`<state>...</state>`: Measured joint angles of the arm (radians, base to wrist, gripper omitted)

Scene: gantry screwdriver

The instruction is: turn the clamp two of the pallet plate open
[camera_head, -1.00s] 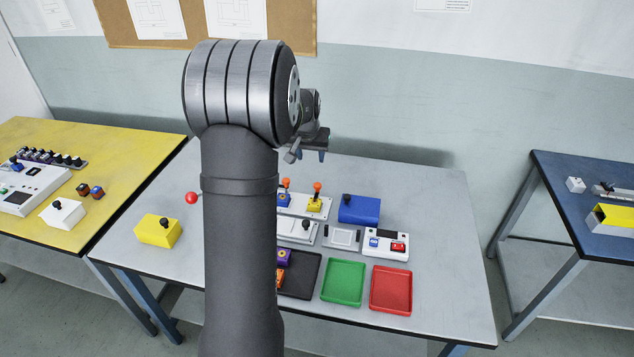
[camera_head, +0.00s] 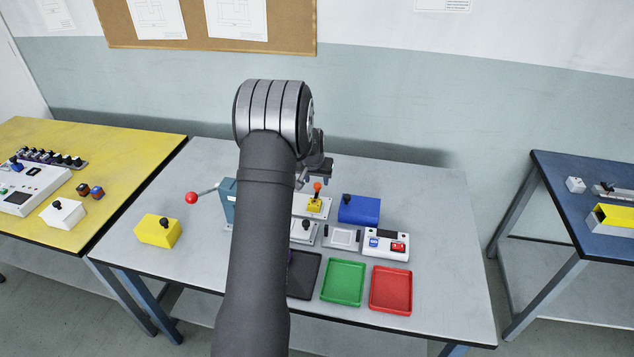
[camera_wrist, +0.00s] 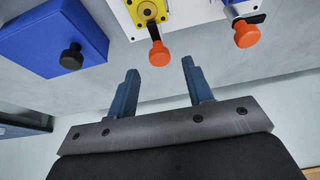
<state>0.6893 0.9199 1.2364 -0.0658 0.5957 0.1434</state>
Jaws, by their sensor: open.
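The pallet plate (camera_head: 304,209) is white and partly hidden behind my arm in the head view. A yellow clamp (camera_head: 316,206) with an orange-tipped lever stands on it. In the wrist view the yellow clamp (camera_wrist: 149,12) is at top centre, its orange knob (camera_wrist: 159,54) just beyond the gap between my fingertips. A second orange knob (camera_wrist: 246,35) on a black lever is to its right, at a blue clamp cut off by the frame edge. I cannot tell which is clamp two. My gripper (camera_wrist: 159,74) is open and empty; it shows small in the head view (camera_head: 316,180).
A blue box (camera_head: 359,209) with a black knob stands right of the plate. A white switch box (camera_head: 386,245), green tray (camera_head: 344,283) and red tray (camera_head: 391,290) lie nearer. A lever with a red ball (camera_head: 191,198) and a yellow box (camera_head: 158,231) are left.

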